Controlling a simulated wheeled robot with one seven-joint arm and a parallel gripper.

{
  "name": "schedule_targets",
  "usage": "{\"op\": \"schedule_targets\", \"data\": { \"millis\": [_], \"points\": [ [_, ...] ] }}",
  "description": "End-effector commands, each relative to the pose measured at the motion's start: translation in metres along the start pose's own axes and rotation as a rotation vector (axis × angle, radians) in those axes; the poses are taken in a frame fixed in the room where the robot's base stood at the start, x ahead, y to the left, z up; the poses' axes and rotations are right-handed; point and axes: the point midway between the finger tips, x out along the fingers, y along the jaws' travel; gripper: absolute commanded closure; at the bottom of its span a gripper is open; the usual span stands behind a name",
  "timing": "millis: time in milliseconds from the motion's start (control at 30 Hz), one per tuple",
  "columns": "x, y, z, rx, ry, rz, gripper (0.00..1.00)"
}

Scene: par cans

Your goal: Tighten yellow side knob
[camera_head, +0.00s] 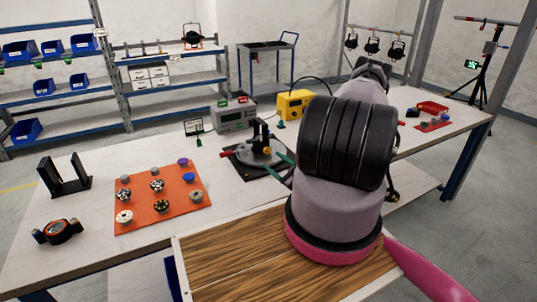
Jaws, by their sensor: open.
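A dark fixture (258,152) with a round grey disc and a black upright stands on a black mat at the middle of the white workbench. My arm rises in front and covers the area just right of the fixture.
An orange mat (160,207) with several knobs lies left of the fixture. A black bracket (64,179) and a round black-orange part (57,232) stand farther left. A grey instrument (234,114) and a yellow box (293,104) stand behind. The bench between bracket and instrument is mostly clear.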

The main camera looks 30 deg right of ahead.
Motion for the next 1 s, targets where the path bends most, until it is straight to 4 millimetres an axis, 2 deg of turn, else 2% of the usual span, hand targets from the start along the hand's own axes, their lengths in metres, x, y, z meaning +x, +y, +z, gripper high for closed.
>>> {"op": "schedule_targets", "data": {
  "millis": [33, 100, 267, 700, 833, 1000],
  "points": [
    [-0.005, -0.005, -0.013, 0.033, 0.048, -0.061, 0.31],
    [-0.01, -0.011, -0.025, 0.06, 0.093, -0.117, 0.31],
    [-0.005, -0.016, -0.033, 0.072, 0.118, -0.149, 0.31],
    [0.072, -0.027, -0.041, 0.07, 0.112, -0.145, 0.31],
    [0.086, -0.029, -0.043, 0.07, 0.114, -0.145, 0.31],
    [0.093, -0.03, -0.044, 0.073, 0.115, -0.147, 0.31]
  ]
}}
